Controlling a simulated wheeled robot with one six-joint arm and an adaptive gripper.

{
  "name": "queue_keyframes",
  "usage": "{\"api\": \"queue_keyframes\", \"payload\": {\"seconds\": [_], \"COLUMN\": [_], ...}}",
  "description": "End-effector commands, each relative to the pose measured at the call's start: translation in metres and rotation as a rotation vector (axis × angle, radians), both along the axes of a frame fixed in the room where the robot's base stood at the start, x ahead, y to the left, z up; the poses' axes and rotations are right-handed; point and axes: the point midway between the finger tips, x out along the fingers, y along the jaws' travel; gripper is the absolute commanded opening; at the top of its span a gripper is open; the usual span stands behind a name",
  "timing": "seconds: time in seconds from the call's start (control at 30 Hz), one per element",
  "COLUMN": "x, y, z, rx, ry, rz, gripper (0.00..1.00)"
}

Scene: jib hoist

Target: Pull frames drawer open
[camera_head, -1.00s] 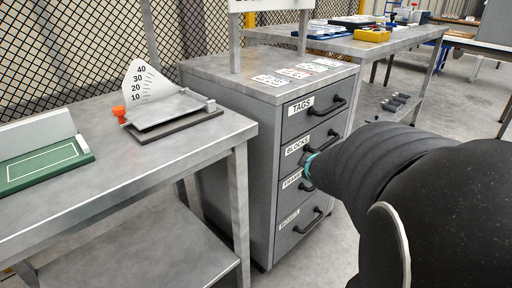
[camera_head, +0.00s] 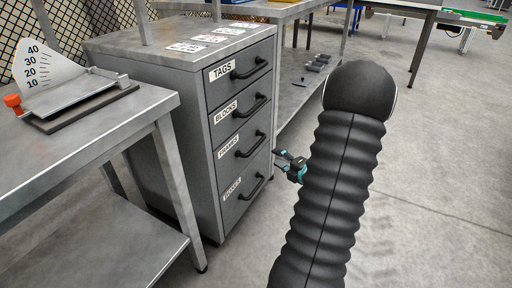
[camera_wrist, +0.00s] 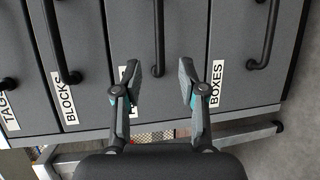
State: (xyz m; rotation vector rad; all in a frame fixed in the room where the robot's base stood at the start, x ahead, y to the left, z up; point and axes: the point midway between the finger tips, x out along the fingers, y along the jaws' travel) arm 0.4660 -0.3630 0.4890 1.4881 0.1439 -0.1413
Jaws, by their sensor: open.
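The frames drawer (camera_head: 232,158) is the third one down in a grey cabinet, and it looks closed. Its dark bar handle (camera_head: 252,143) also shows in the wrist view (camera_wrist: 158,35). My gripper (camera_head: 284,163) is open and empty, in front of the cabinet and right of the handle. In the wrist view, my gripper's fingers (camera_wrist: 160,88) straddle the line of the frames handle, with the handle's near end between them in the picture. The head view shows a gap, with no contact. The left finger hides most of the frames label.
The tags drawer (camera_head: 240,73), blocks drawer (camera_head: 240,113) and boxes drawer (camera_head: 243,195) are closed. A metal table (camera_head: 95,125) with a tilted gauge plate (camera_head: 75,98) stands left of the cabinet. A bench (camera_head: 270,10) stands behind. The floor at right is clear.

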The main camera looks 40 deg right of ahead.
Motion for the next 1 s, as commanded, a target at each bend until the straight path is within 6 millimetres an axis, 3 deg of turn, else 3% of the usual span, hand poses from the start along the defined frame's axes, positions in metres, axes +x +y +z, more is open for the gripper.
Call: {"api": "queue_keyframes", "payload": {"seconds": [0.6, 0.8, 1.0], "x": [0.105, 0.123, 0.128], "y": [0.000, -0.001, -0.001], "z": [-0.019, -0.022, -0.023], "rx": [0.000, 0.001, 0.001], "ry": [0.001, 0.001, 0.001], "rz": [0.001, -0.001, -0.002], "gripper": [0.41, 0.41, 0.41]}}
